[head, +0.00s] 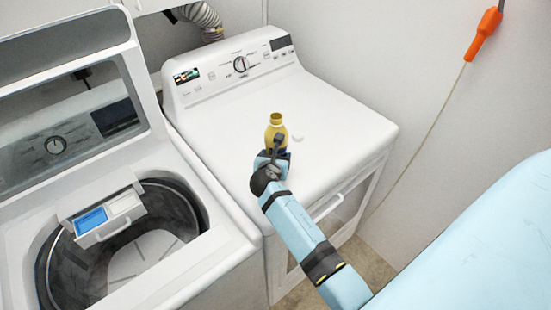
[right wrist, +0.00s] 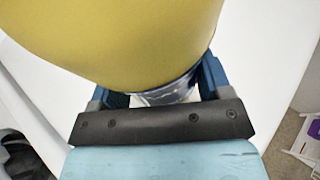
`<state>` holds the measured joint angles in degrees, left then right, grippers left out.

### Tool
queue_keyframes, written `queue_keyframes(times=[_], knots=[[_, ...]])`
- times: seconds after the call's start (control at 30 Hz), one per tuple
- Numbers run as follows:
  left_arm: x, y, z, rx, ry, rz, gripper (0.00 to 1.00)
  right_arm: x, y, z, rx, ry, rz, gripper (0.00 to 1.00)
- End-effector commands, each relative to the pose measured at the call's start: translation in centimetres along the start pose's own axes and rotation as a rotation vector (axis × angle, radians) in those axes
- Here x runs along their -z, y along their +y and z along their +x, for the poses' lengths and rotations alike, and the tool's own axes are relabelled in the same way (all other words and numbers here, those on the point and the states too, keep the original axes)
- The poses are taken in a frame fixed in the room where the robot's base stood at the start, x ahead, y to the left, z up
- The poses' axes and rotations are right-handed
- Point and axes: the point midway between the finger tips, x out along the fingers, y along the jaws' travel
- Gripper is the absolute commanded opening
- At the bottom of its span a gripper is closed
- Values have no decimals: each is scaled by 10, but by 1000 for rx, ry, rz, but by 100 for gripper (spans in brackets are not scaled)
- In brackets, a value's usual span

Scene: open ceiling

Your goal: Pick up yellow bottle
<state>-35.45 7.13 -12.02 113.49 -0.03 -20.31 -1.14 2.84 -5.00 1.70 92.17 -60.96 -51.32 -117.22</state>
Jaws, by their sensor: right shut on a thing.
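The yellow bottle (head: 276,125) is upright at the middle of the white dryer's top (head: 330,118). My right gripper (head: 275,148) is shut on the bottle, reaching it from the front. In the right wrist view the yellow bottle (right wrist: 125,35) fills the upper part, between the blue fingers of my right gripper (right wrist: 165,90). The gripper hides the lower part of the bottle in the head view, so I cannot tell whether its base touches the dryer top. My left gripper is not in view.
An open washer (head: 215,240) with a detergent drawer (head: 108,216) stands at left. The dryer's control panel (head: 235,68) rises behind. The dryer top is otherwise clear.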

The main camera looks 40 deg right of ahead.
Motion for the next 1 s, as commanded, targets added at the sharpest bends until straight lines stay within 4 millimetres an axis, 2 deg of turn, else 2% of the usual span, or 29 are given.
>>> queue_keyframes(times=[0.27, 0.67, 1.0], knots=[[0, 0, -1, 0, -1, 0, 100, -26, 1, -10, -3, -4, 4, 34], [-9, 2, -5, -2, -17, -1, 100, -76, 0, -31, -3, -6, 4, 34], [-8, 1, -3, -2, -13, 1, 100, -117, 0, -48, -3, -5, 3, 34]])
